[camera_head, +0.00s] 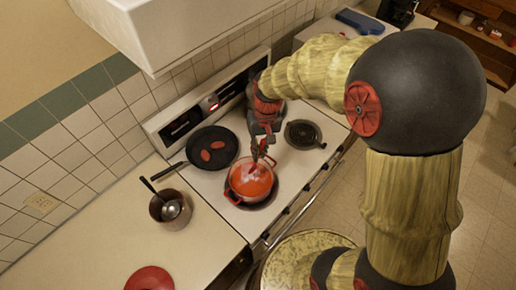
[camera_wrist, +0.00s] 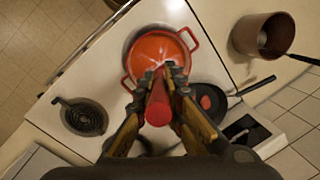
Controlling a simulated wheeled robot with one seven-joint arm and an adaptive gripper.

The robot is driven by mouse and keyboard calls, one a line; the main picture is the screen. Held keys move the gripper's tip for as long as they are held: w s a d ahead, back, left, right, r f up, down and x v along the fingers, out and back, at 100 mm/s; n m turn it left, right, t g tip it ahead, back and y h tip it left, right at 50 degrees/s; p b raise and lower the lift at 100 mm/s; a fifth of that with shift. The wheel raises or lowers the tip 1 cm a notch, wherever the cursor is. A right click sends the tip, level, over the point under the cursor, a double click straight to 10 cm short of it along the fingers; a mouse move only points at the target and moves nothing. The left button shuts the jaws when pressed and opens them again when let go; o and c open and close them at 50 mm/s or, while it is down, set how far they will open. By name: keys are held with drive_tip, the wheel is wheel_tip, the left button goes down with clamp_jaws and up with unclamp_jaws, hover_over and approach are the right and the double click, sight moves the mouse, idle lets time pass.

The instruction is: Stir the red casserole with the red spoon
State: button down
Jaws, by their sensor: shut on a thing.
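The red casserole (camera_head: 251,180) stands on a front burner of the white stove, filled with orange-red food. In the wrist view the casserole (camera_wrist: 181,36) is at the top centre, with its two red side handles showing. My gripper (camera_head: 262,148) is above the casserole, pointing down. It is shut on the red spoon (camera_wrist: 158,107), whose handle end points toward the wrist camera. In the head view a small part of the spoon (camera_head: 251,166) shows over the casserole. The spoon's lower end is hidden, and I cannot tell how deep it is in the food.
A black frying pan (camera_head: 212,139) with red pieces sits behind the casserole. An empty coil burner (camera_head: 303,134) is to the right. A range hood (camera_head: 190,30) overhangs the stove.

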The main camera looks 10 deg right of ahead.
wheel_tip(320, 180, down, 10)
drive_tip(key=b, duration=0.6)
drive_tip(key=shift+w+a, duration=0.3)
drive_tip(key=shift+w, duration=0.1)
idle(0.5)
